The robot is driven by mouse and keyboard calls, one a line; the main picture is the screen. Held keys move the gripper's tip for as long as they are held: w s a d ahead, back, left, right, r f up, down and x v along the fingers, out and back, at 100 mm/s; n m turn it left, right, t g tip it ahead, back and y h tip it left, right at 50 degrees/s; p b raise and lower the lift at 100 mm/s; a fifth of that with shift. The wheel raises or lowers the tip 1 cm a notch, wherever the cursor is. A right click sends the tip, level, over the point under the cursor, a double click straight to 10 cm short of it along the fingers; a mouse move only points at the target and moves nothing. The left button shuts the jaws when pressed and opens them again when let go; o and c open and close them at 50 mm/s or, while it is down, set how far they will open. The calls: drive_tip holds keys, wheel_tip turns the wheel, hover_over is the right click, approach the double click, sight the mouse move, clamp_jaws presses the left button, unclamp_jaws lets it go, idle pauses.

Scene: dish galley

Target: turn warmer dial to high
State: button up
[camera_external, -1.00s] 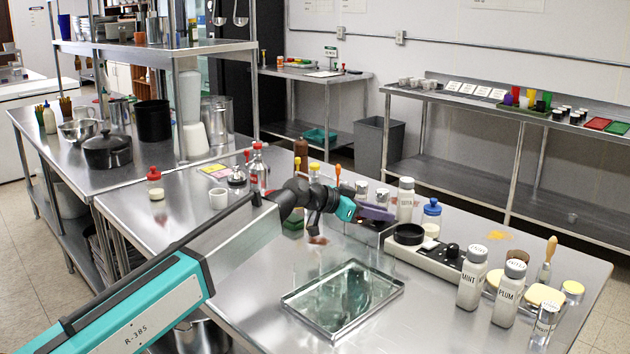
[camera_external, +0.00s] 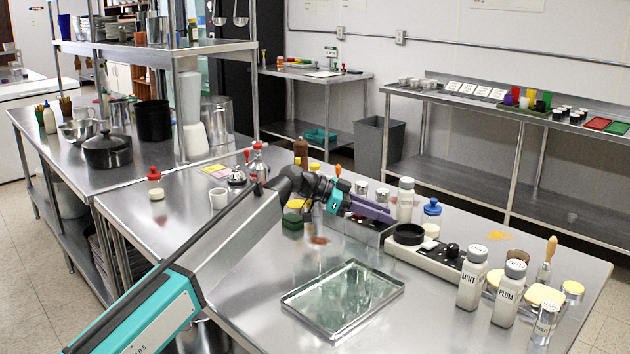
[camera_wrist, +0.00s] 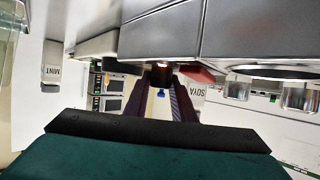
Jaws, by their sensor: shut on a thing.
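My gripper (camera_external: 374,211), with purple fingers, reaches to a low grey metal box (camera_external: 366,232) in the middle of the steel table, which I take for the warmer. In the wrist view the box's metal face (camera_wrist: 160,35) fills the top. A small dark round knob (camera_wrist: 160,73), apparently the dial, sits at the box's lower edge between my two fingertips (camera_wrist: 160,93). The fingers are shut on it. Its markings and pointer cannot be seen, so its setting cannot be told. The fingers hide the knob in the outside view.
A long pale unit (camera_external: 427,260) with a black round top and a black knob stands right of the box. Mint (camera_external: 471,279) and plum (camera_external: 508,295) shakers stand in front of it. A white shaker (camera_external: 405,202) stands close behind my fingers.

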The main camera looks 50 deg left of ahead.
drive_tip(key=m+g, duration=0.1)
drive_tip(key=m+g+h+b, duration=0.1)
drive_tip(key=shift+w+a+m+h, duration=0.1)
drive_tip(key=shift+w+m+h, duration=0.1)
drive_tip(key=shift+m+h, duration=0.1)
drive_tip(key=shift+s+m+g+h+b, duration=0.1)
drive_tip(key=shift+m+g+h+b, duration=0.45)
drive_tip(key=shift+m+g, duration=0.35)
drive_tip(key=shift+s+g, duration=0.1)
drive_tip(key=shift+g, duration=0.4)
drive_tip(key=o, duration=1)
